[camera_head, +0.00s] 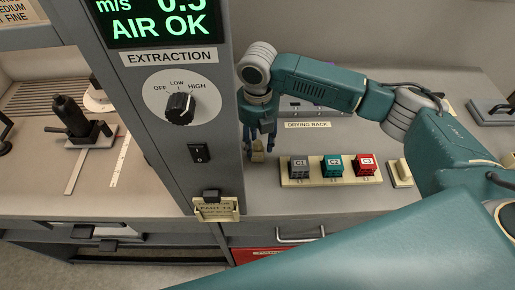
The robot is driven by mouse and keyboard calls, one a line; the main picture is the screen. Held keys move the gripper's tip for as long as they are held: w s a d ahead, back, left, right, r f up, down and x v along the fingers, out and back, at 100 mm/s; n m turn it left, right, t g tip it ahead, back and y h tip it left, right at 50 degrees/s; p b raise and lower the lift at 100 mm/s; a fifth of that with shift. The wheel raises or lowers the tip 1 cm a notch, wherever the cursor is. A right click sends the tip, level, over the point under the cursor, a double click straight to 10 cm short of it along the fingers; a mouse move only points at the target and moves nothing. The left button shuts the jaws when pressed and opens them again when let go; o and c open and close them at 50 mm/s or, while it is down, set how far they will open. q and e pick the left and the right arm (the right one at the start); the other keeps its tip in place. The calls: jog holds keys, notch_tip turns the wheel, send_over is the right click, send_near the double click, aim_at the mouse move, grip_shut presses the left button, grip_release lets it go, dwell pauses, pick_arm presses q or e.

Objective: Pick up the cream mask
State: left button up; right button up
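My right gripper (258,138) points down over the grey counter, close to the right side of the extraction column. A small cream or tan piece (257,152) shows at its fingertips; it may be the cream mask, but it is too small to be sure. I cannot tell whether the fingers grip it or only stand around it. My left gripper is not in view.
A cream rack (328,181) holds grey, teal and red blocks right of the gripper.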

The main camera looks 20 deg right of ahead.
jog(key=c, duration=0.7)
jog(key=o, duration=0.8)
